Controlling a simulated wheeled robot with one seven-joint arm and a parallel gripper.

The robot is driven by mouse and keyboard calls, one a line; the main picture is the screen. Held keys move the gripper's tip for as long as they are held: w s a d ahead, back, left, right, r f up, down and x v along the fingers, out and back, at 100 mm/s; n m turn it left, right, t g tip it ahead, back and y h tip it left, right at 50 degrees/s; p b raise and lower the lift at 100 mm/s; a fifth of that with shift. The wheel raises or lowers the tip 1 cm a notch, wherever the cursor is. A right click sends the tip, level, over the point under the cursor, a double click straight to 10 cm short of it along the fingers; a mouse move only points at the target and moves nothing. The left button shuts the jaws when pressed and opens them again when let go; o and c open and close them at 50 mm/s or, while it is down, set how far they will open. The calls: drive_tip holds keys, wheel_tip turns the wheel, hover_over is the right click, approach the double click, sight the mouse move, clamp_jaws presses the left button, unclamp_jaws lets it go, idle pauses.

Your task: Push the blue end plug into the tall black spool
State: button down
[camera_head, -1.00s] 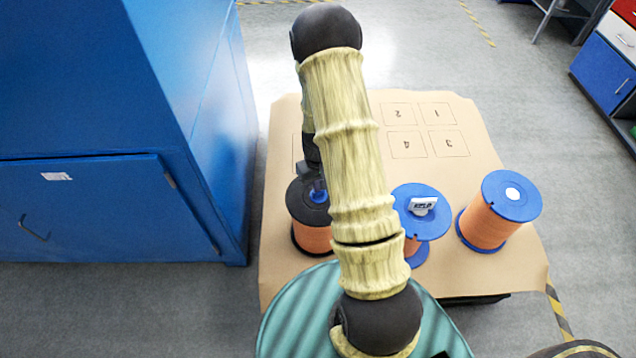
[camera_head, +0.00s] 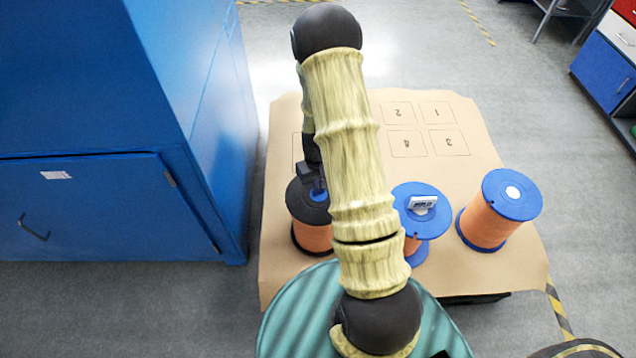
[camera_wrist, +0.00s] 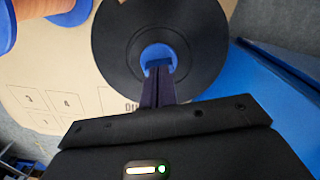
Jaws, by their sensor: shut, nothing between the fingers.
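The tall black spool (camera_head: 298,212) stands upright on the table's left side, with orange winding under its black top flange. In the wrist view its black flange (camera_wrist: 115,45) fills the upper middle. The blue end plug (camera_wrist: 158,54) sits at the centre hole of that flange; how deep it sits cannot be told. My gripper (camera_wrist: 158,76) is shut and empty, its fingertips over the plug and seeming to touch it. In the head view the plug (camera_head: 318,191) shows only in part below my gripper (camera_head: 314,178), beside my arm.
The brown table top (camera_head: 480,150) has numbered squares and is clear at the back. A blue cabinet (camera_head: 200,130) stands close on the left.

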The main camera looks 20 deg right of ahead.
idle(0.5)
drive_tip(key=shift+r+p, duration=2.8)
drive_tip(key=shift+r, duration=0.65)
drive_tip(key=s+a+r+t+p, duration=0.1)
drive_tip(key=s+a+r+p, duration=0.1)
drive_tip(key=r, duration=0.7)
drive_tip(key=s+a+r+p, duration=0.2)
drive_tip(key=s+a+r, duration=0.2)
drive_tip(key=r, duration=0.6)
drive_tip(key=s+a+r+t+p, duration=0.1)
drive_tip(key=s+a+r+p, duration=0.2)
drive_tip(key=s+r, duration=0.3)
wheel_tip(320, 180, up, 3)
drive_tip(key=shift+s+a+r+t, duration=0.15)
drive_tip(key=shift+a+t, duration=0.1)
drive_tip(key=shift+t, duration=0.05)
